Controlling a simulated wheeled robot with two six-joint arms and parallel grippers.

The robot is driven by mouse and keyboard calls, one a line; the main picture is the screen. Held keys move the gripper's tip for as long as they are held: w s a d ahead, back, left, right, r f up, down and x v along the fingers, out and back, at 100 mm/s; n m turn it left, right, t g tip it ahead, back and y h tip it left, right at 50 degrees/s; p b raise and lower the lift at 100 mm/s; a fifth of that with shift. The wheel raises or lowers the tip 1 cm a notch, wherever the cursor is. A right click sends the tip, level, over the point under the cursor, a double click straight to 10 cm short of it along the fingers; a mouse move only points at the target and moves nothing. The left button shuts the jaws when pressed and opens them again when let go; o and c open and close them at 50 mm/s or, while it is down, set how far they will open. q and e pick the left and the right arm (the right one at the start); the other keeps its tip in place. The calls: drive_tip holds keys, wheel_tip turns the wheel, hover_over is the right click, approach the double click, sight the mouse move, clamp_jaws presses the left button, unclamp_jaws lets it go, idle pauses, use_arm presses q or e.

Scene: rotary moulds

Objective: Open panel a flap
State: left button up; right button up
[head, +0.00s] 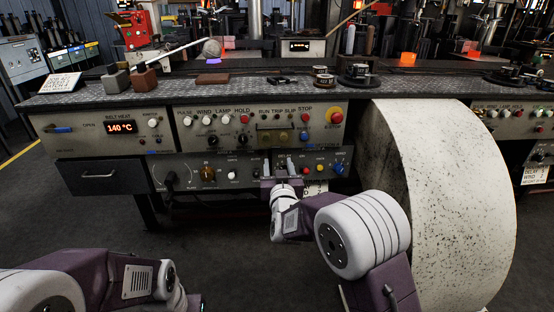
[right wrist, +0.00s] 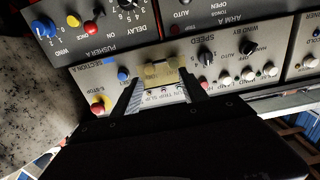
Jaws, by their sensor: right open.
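The brass-coloured flap (head: 278,136) is on the front panel of the bench, below the RUN TRIP SLIP labels. It seems to lie flat against the panel. In the right wrist view the flap (right wrist: 160,72) shows upside down, between and just beyond my fingertips. My right gripper (head: 278,163) is open and empty, in front of the lower panel and a little below the flap in the head view. Its fingers (right wrist: 162,80) point at the panel; I cannot tell whether they touch it. My left arm shows at the lower left, but its gripper fingers are not visible.
A red emergency stop button (head: 335,117) is right of the flap. Knobs and a blue button (head: 337,169) crowd the lower panel. A large speckled pale drum (head: 455,200) stands right of my right arm. A dark drawer (head: 102,176) is at the left.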

sight(275, 139)
drive_tip(key=w+p, duration=0.5)
drive_tip(key=w, duration=0.4)
drive_tip(key=shift+s, duration=0.1)
clamp_jaws()
idle(1.1)
